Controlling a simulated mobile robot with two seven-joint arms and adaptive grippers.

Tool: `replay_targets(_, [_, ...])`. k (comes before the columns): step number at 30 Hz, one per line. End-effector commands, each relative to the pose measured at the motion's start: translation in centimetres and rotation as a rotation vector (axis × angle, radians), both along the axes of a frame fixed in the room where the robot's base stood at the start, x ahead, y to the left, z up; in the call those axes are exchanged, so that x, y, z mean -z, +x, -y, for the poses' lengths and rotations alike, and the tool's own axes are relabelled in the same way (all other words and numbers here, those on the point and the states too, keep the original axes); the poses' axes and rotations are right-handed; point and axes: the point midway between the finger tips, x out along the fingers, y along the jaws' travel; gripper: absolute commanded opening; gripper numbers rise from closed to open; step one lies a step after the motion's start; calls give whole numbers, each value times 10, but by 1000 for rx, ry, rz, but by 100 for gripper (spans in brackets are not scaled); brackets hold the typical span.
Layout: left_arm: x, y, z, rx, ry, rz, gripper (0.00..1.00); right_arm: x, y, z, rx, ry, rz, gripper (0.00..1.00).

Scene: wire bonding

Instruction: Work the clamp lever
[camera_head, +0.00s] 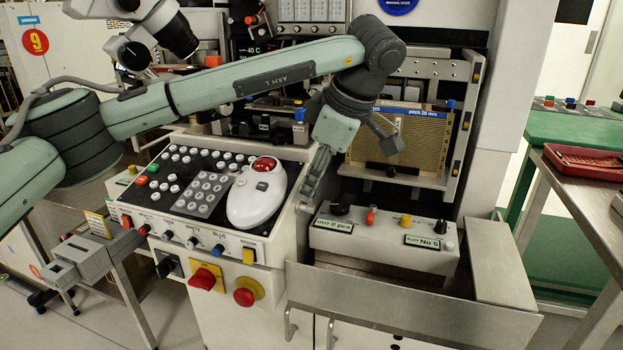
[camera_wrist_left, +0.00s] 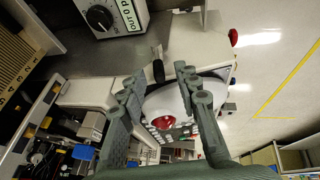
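A black knob (camera_wrist_left: 158,71) on a thin stalk, which looks like the clamp lever's end, shows in the left wrist view beside the machine's metal top. In the head view I cannot clearly make it out near the fingers. My left gripper (camera_head: 313,187) points down between the control panel and the small grey box. In the left wrist view my left gripper (camera_wrist_left: 158,80) has its two fingers apart, and the knob appears in the gap between the tips. No contact shows. My right gripper is in neither view.
A white trackball mouse with a red ball (camera_head: 259,192) stands left of the fingers on the button-covered panel (camera_head: 205,235). The knobbed grey box (camera_head: 385,240) is to the right. A brown slotted magazine (camera_head: 420,140) stands behind. A red tray (camera_head: 585,162) lies far right.

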Motion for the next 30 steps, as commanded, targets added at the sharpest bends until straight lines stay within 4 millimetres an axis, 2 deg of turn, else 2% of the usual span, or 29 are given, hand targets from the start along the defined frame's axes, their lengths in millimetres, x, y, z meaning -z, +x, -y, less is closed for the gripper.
replay_targets(11, [6, 2, -2, 0, 1, 1, 31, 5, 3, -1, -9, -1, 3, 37])
replay_targets(18, [6, 2, -2, 0, 1, 1, 1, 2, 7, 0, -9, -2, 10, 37])
replay_targets(30, [7, 2, -3, 0, -2, 10, 0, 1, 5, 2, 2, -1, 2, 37])
